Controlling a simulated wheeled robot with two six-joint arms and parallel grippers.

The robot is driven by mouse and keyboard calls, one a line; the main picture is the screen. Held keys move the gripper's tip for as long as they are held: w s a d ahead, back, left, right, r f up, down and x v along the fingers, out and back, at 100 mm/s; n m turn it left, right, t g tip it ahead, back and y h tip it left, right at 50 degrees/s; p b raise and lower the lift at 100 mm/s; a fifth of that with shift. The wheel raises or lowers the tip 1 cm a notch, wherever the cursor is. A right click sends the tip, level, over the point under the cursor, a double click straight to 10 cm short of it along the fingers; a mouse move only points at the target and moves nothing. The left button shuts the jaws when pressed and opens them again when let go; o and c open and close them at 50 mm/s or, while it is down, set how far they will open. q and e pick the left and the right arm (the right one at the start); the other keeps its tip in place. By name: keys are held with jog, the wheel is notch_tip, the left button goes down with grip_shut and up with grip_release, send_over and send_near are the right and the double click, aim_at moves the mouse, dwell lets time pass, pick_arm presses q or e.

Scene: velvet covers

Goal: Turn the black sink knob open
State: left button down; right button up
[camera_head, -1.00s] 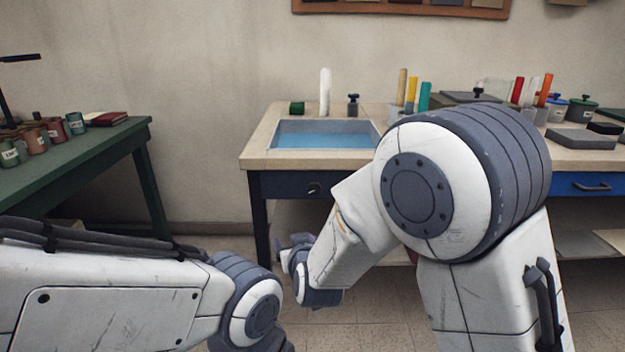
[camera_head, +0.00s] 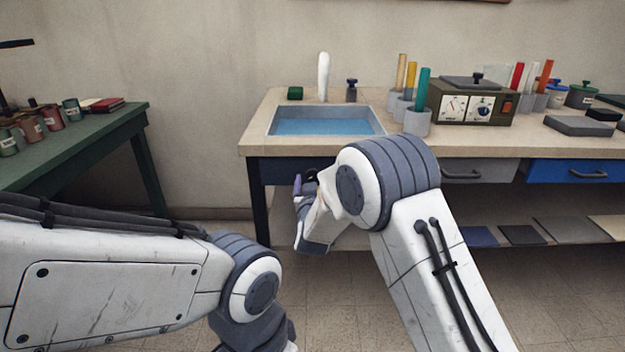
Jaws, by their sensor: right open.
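The sink (camera_head: 290,120) is a pale basin with blue water, set into the bench top. A black knob (camera_head: 312,174) is on the dark front panel (camera_head: 275,172) below the sink, mostly hidden by my right gripper. My right gripper (camera_head: 304,185) is open, right in front of the knob with fingertips toward the panel. One bluish finger shows left of the knob; the other is hidden, and I cannot tell whether they touch the knob. My left arm is at lower left, its gripper out of view.
A white spout (camera_head: 323,77) and a small dark valve (camera_head: 351,91) stand behind the sink. Several tubes in grey cups (camera_head: 418,121) and a dial box (camera_head: 470,103) stand right of it. A green table (camera_head: 85,135) is at left.

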jog(key=shift+w, duration=0.6)
grip_shut()
